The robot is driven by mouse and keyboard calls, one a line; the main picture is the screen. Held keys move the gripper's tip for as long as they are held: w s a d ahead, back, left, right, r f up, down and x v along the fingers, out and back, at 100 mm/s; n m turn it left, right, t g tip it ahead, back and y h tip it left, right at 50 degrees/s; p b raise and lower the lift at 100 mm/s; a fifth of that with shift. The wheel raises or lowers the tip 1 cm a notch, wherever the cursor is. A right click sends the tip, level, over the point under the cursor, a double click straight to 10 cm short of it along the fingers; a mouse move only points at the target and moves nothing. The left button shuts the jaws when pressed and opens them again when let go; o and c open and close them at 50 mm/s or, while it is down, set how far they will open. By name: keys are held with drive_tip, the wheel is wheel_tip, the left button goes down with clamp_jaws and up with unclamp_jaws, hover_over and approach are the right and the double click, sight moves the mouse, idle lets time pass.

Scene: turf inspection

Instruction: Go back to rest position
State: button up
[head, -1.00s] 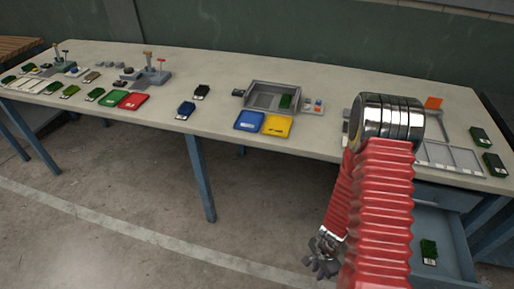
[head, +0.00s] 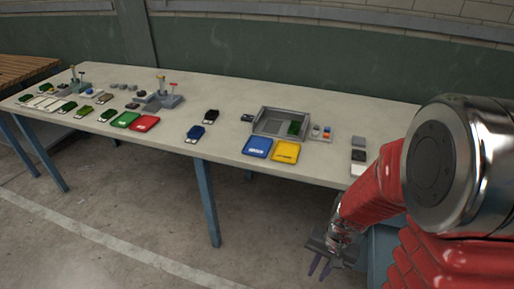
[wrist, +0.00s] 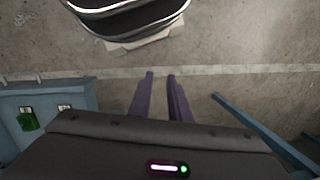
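My gripper (head: 318,270) hangs low in front of the table, beside its blue front structure, in the head view. Its two purple-grey fingers point down and stand apart with nothing between them. The wrist view shows the same fingers (wrist: 161,76) parallel, with a gap and bare floor beyond. My red arm with its large metal joint fills the right side of the head view and hides the table's right end.
The long table (head: 225,105) holds blue (head: 257,147) and yellow (head: 286,152) flat pieces, a grey open box (head: 259,125) and several small devices. An open blue drawer (wrist: 15,104) with a green device (wrist: 28,121) lies left in the wrist view. Floor (wrist: 230,45) is clear ahead.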

drive_tip(key=s+a+r+n+t, duration=0.1)
drive_tip(key=s+r+n+t, duration=0.1)
drive_tip(key=r, duration=1.1)
drive_tip(key=s+r+n+t+h, duration=0.1)
drive_tip(key=s+r+n+t, duration=0.2)
drive_tip(key=r, duration=1.1)
drive_tip(key=shift+s+a+r+t+h, duration=0.15)
drive_tip(key=shift+a+r+t+h, duration=0.15)
drive_tip(key=shift+t, duration=0.4)
drive_tip(key=shift+f, duration=0.1)
